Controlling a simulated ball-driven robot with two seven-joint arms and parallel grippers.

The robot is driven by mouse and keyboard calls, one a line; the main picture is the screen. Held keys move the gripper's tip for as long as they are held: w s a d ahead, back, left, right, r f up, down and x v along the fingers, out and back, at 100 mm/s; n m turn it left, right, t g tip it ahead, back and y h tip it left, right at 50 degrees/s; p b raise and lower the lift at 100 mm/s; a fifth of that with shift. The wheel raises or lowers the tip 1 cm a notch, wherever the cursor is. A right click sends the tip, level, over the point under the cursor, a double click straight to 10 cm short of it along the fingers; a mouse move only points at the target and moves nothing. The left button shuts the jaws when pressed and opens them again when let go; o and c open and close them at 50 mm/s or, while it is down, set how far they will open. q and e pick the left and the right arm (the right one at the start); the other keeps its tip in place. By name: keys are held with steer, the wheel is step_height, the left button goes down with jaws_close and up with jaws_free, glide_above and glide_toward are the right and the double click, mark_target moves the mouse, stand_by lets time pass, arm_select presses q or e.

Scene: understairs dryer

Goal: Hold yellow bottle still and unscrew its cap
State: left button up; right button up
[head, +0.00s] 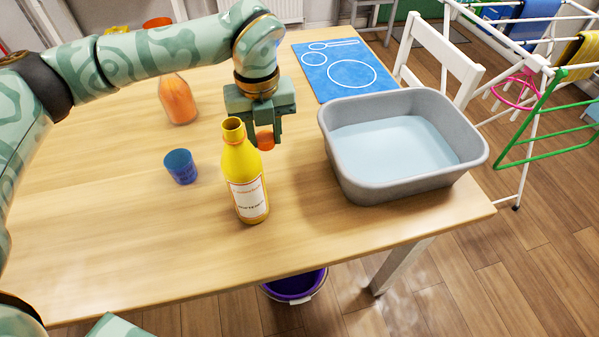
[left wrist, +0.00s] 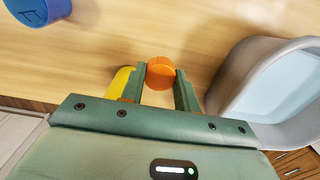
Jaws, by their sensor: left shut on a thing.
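The yellow bottle (head: 241,165) stands upright on the wooden table, with a white label and an open, uncapped neck. My left gripper (head: 263,136) is just behind and to the right of the bottle's neck in the head view. It is shut on the orange cap (head: 265,142), which is off the bottle. The left wrist view shows the cap (left wrist: 161,73) between the fingers, with part of the yellow bottle (left wrist: 121,82) beside the left finger. My right gripper is not in view, and nothing is seen holding the bottle.
A grey basin of water (head: 345,175) stands to the right. A blue cup (head: 181,167) is left of the bottle, an orange-filled bottle (head: 178,100) behind it. A blue mat (head: 310,80) lies at the back. A purple bucket (head: 297,287) is on the floor. The table front is clear.

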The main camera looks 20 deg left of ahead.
mark_target(270, 174)
arm_select(q)
step_height(270, 174, down, 9)
steer(key=b, duration=0.3)
steer(key=shift+b, duration=0.4)
steer(key=shift+f, duration=0.2)
steer(key=shift+r, duration=0.2)
steer(key=o, duration=1.1)
steer(key=shift+f, duration=0.15)
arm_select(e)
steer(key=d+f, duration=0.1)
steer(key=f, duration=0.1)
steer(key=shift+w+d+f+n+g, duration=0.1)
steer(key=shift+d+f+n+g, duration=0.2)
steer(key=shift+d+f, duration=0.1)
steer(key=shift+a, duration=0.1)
